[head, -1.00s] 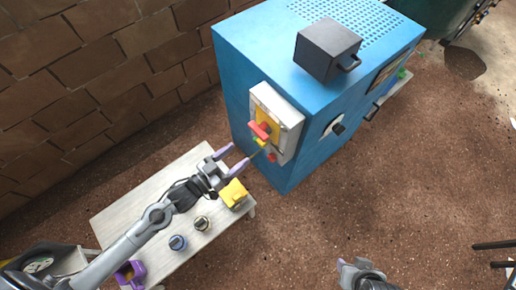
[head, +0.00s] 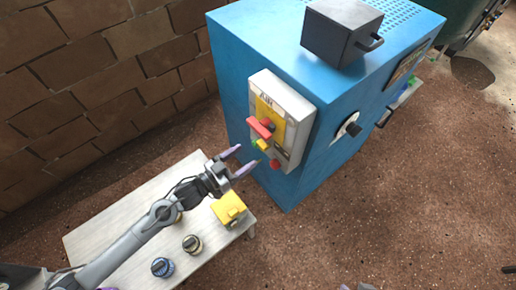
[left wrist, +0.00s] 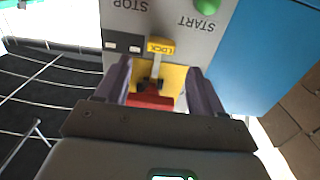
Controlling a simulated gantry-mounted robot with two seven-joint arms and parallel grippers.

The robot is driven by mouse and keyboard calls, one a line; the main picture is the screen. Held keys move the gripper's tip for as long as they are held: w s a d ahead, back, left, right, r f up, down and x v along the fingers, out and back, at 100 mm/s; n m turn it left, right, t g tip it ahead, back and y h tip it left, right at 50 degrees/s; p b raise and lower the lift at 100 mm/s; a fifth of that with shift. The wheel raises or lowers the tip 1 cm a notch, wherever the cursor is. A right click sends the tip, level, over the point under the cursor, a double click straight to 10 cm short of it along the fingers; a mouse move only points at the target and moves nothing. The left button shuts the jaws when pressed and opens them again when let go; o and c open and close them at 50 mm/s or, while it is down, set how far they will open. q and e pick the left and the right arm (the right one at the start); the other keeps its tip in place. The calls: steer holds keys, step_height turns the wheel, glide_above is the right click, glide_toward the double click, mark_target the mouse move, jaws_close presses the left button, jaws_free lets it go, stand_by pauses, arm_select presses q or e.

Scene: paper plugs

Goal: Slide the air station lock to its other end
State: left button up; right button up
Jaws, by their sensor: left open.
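The air station is a blue cabinet (head: 250,75) with a light grey panel (head: 297,120) on its near face. The panel carries a yellow plate, a red handle (head: 260,128) and a small yellow lock tab (head: 262,145) below it. In the left wrist view the tab (left wrist: 161,46) reads LOCK, upside down, with the red handle (left wrist: 150,100) between my fingers in the picture. My left gripper (head: 246,158) is open and empty, its fingers pointing at the panel's lower part. In the left wrist view the gripper (left wrist: 160,75) straddles the lock's line; contact cannot be told.
A green START button (left wrist: 207,6) and a red button (head: 274,164) are near the lock. A dark box (head: 338,32) stands on top of the cabinet. A pale table (head: 110,225) holds a yellow block (head: 229,208) and round plugs (head: 192,244). A brick wall is behind.

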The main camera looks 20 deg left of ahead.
mark_target(260, 146)
arm_select(q)
steer(key=b+x, duration=0.1)
steer(key=x, duration=0.5)
steer(key=shift+w+d+b, duration=0.2)
steer(key=shift+w+b, duration=0.15)
jaws_close()
steer(key=shift+r, duration=0.1)
